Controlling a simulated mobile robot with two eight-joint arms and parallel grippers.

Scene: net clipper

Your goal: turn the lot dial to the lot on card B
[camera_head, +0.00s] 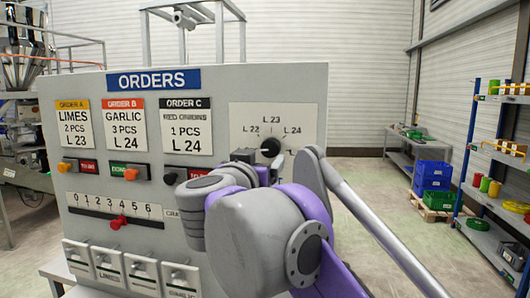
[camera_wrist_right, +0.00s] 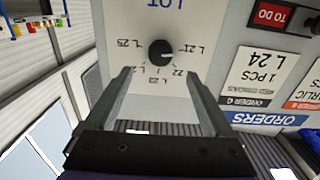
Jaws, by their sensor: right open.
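The lot dial (camera_head: 270,148) is a black round knob on a pale plate at the right of the orders panel, with L 22, L 23 and L 24 readable around it. In the right wrist view the dial (camera_wrist_right: 161,53) appears upside down, its labels running from L 21 to L 25; I cannot tell clearly where it points. Card B (camera_head: 123,125) reads garlic, 3 pcs, L 24. My right gripper (camera_wrist_right: 156,74) is open and empty, its fingers reaching toward the dial with the knob ahead between them. In the head view my right arm hides much of the gripper. My left gripper is not in view.
Card A (camera_head: 74,124) and card C (camera_head: 186,126) flank card B, with sliding switches below. Shelves (camera_head: 489,180) and blue crates (camera_head: 432,176) stand well to the right.

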